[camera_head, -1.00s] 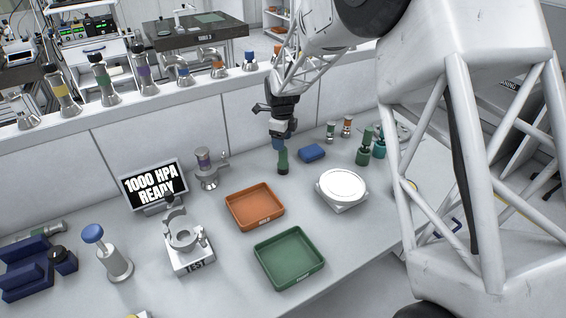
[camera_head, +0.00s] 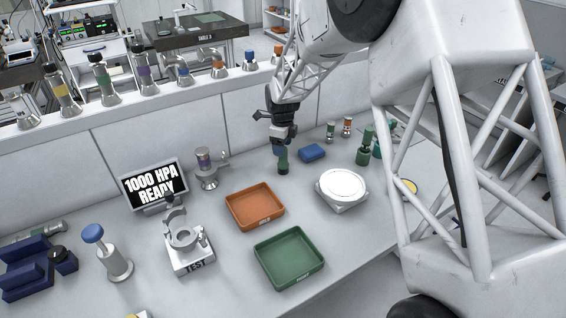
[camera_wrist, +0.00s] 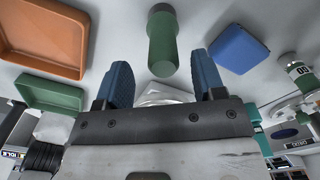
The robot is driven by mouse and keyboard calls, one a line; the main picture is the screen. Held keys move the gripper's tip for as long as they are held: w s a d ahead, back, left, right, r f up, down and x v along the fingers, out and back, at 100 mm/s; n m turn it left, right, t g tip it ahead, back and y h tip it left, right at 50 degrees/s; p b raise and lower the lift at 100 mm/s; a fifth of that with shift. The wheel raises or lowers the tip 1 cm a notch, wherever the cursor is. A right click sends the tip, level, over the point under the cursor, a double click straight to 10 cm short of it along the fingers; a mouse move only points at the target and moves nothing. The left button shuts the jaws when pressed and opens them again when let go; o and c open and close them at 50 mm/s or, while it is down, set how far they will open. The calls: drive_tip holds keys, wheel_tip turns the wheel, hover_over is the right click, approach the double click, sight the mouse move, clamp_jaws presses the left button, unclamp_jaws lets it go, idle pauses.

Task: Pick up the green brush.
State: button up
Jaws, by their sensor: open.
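A green upright cylinder (camera_head: 283,162), which looks like the green brush, stands on the bench left of the blue block. My gripper (camera_head: 281,148) is just above and behind its top in the head view and partly covers it. In the wrist view the green brush (camera_wrist: 163,42) appears ahead of the gap between my two blue fingers (camera_wrist: 161,66). The fingers are apart with nothing between them. I cannot tell whether either finger touches the brush.
A blue block (camera_head: 312,152) lies close to the right. A white round scale (camera_head: 342,187), an orange tray (camera_head: 255,206) and a green tray (camera_head: 289,257) are nearer. Green bottle-like items (camera_head: 366,147) stand farther right. The back wall ledge runs behind my gripper.

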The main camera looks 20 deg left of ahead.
sight(283, 160)
drive_tip(key=shift+f, duration=0.1)
drive_tip(key=shift+w+d+f, duration=0.1)
drive_tip(key=shift+w+f, duration=0.05)
drive_tip(key=shift+f, duration=2.35)
drive_tip(key=shift+c, duration=0.3)
drive_tip(key=c, duration=1)
